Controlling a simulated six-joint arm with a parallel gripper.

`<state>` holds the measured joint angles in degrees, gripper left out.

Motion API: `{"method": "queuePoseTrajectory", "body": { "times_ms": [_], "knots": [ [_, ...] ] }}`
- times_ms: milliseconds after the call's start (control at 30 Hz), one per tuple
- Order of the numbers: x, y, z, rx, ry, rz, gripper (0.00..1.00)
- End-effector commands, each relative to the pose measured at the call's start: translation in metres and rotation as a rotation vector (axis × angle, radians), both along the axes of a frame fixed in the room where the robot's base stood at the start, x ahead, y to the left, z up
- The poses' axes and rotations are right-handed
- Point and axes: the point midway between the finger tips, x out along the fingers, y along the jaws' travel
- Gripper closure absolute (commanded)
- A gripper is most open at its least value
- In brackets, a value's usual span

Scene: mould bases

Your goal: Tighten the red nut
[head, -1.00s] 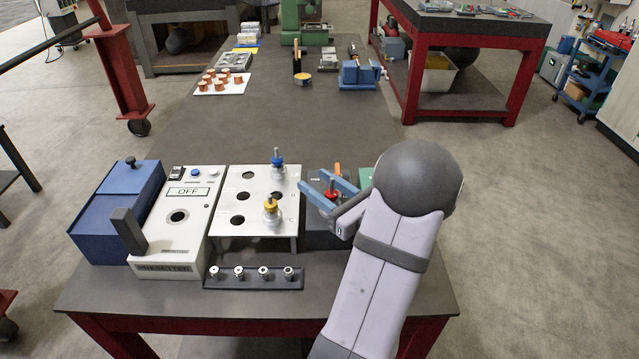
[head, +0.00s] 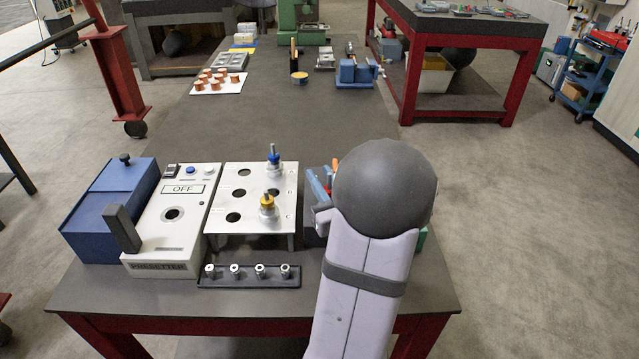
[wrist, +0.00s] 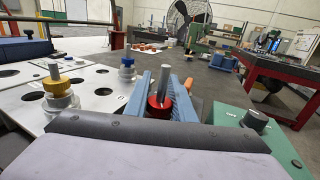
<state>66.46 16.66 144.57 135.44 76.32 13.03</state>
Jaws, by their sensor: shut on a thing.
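The red nut (wrist: 159,107) shows in the wrist view as a red ring around an upright grey metal shank (wrist: 166,80). My gripper (wrist: 161,88) has its two blue fingers on either side of the nut and is shut on it. In the head view my gripper (head: 318,187) is mostly behind my round wrist, which hides the nut there. The nut and shank stand at the dark fixture (head: 312,228) right of the white plate. How far the nut is turned cannot be seen.
The white plate (head: 262,213) with holes stands to the left, bearing a blue-collared holder (head: 274,163) and a yellow-collared holder (head: 267,207). A presetter box (head: 165,238) reads OFF. A rack (head: 250,274) of small collets lies in front. A green block (wrist: 237,143) is close on the right.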

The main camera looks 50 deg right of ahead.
Motion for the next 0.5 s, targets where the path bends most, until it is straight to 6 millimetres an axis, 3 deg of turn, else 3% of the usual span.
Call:
{"method": "queuePoseTrajectory", "body": {
  "times_ms": [467,500],
  "knots": [
    [-0.0011,-0.0018,0.0021,-0.004,-0.004,-0.05,1.0],
    [-0.0011,-0.0018,0.002,-0.004,-0.004,-0.05,0.7]
  ]
}}
